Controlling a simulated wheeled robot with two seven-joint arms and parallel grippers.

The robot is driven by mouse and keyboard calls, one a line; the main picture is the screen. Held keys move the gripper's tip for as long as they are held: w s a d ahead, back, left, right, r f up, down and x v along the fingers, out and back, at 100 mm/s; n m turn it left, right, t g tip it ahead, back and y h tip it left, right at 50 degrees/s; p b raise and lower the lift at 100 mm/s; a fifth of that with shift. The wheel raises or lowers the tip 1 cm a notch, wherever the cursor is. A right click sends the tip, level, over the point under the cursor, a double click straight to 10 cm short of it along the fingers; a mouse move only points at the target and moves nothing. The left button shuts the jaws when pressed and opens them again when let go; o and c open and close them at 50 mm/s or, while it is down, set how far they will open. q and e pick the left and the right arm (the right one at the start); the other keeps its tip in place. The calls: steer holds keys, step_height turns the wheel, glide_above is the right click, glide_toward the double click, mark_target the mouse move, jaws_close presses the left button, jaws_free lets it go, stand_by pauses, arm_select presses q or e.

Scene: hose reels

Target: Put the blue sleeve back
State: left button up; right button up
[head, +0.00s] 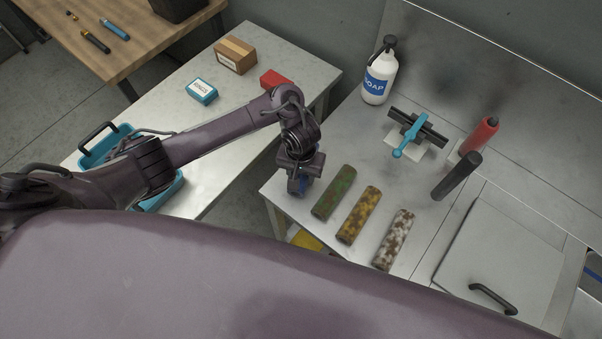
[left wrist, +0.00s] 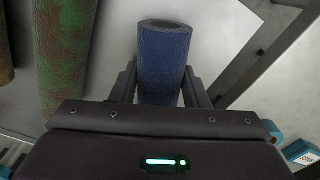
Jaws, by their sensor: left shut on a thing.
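My left gripper (head: 299,187) is at the left edge of the grey worktop, pointing down, beside the green sleeve (head: 334,192). In the left wrist view its two fingers (left wrist: 159,88) close on either side of the blue sleeve (left wrist: 163,55), a short hollow tube. Only a sliver of blue shows under the gripper in the head view. I cannot tell whether the sleeve touches the worktop. The green sleeve lies to its left in the wrist view (left wrist: 65,50). A yellow-brown sleeve (head: 359,215) and a white-brown sleeve (head: 393,240) lie in the same row. My right gripper is not in view.
A lid with a black handle (head: 493,297) is at right. Boxes (head: 235,55) and a blue tray (head: 98,155) sit on the left table.

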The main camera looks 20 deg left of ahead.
arm_select(q)
steer(key=o, duration=1)
steer(key=shift+f, duration=0.1)
steer(key=shift+r, duration=0.3)
step_height(320, 180, up, 8)
steer(key=p, duration=0.5)
steer(key=shift+w, duration=0.1)
steer(key=shift+r, duration=0.25)
steer(key=shift+r+b, duration=0.3)
steer(key=shift+r, duration=0.9)
steer(key=shift+s+r, duration=0.2)
steer(key=shift+r, duration=0.25)
